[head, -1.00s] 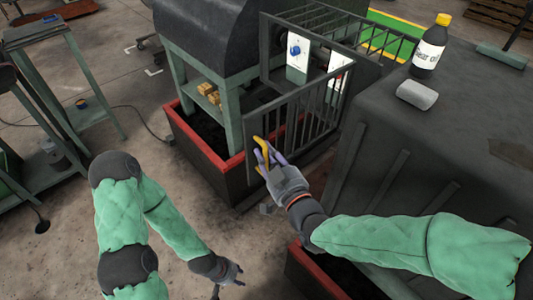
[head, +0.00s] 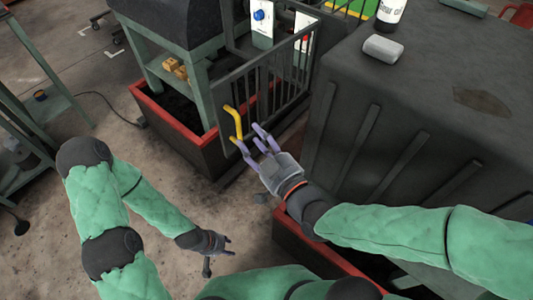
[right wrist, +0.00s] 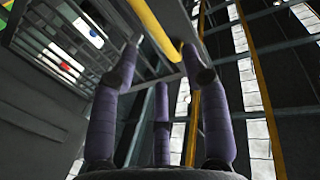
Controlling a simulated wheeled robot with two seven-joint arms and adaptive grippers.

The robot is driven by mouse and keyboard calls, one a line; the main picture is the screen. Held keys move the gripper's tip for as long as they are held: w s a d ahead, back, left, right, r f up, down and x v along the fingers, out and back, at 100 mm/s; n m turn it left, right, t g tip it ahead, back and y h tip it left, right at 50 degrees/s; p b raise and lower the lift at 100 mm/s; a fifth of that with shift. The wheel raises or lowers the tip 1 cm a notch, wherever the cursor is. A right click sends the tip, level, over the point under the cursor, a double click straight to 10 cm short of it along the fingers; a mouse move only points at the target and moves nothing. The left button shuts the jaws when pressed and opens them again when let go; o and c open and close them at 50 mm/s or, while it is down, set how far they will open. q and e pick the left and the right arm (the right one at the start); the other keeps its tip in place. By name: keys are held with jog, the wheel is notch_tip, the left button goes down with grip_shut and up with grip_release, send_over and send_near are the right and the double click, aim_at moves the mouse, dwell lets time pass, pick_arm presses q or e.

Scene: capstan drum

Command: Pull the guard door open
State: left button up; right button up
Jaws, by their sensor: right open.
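The guard door (head: 262,88) is a grey barred panel on the front of the machine. A yellow bent handle (head: 233,122) is on its left part; it also shows in the right wrist view as a yellow bar (right wrist: 157,30). My right gripper (head: 254,138) is open beside the handle, its purple fingers just right of and below it. In the right wrist view, the bar crosses near the fingertips (right wrist: 170,55); I cannot tell whether they touch. My left gripper (head: 222,244) hangs low over the floor, away from the door; its finger opening is unclear.
A large dark cabinet (head: 430,110) stands close on the right, with a grey block (head: 383,48) and a bottle (head: 391,12) on top. A red-rimmed bin (head: 180,140) is below the machine. Open concrete floor (head: 130,150) lies at the left.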

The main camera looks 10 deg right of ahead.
jog(key=shift+v, duration=2.45)
jog(key=shift+s, duration=0.1)
